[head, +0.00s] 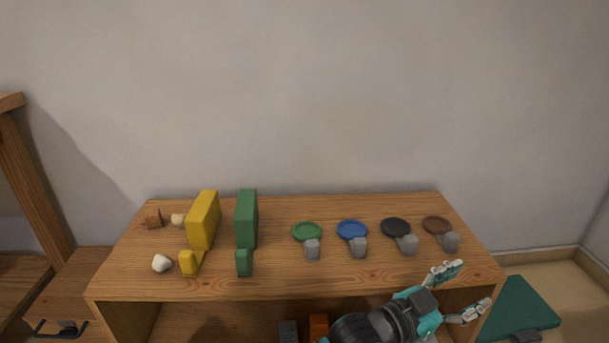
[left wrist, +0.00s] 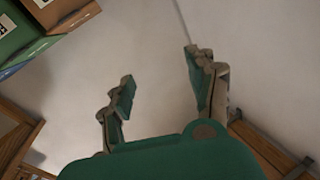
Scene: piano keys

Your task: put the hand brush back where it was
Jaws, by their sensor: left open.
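I cannot pick out a hand brush for sure in either view. My left gripper (head: 462,292) is open and empty at the right front of the wooden shelf unit (head: 300,284) in the head view. Its two fingers are spread and point right. In the left wrist view the open fingers (left wrist: 161,75) have only a plain pale surface between them. My right gripper is in neither view.
On the top stand a yellow block (head: 204,218), a green block (head: 246,217) and several coloured discs (head: 352,229) with grey blocks. A white lump (head: 162,263) lies left. An orange block (head: 318,326) is below. A teal mat (head: 518,304) lies right.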

